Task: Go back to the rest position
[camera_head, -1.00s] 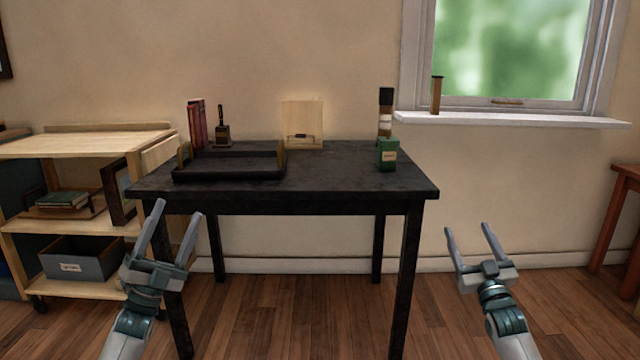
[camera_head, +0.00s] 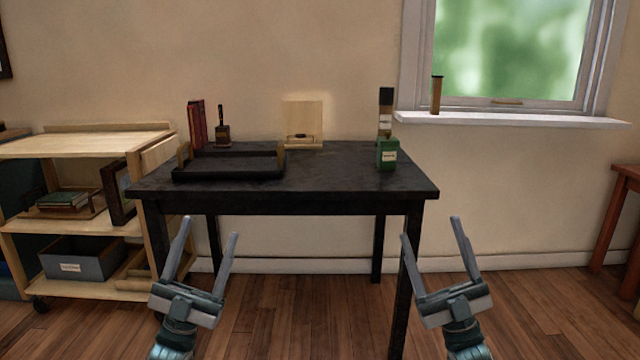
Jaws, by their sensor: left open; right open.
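My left gripper (camera_head: 209,228) is open and empty, fingers pointing up, in front of the left front leg of the black table (camera_head: 340,178). My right gripper (camera_head: 430,228) is open and empty, fingers pointing up, by the table's right front leg. Both show below the level of the tabletop, at similar heights, apart from any object.
The table bears a dark tray (camera_head: 230,175), red books (camera_head: 197,125), a stamp-like item (camera_head: 222,134), a light wooden board (camera_head: 302,122) and a green box (camera_head: 387,154). A wooden shelf cart (camera_head: 85,147) stands left.

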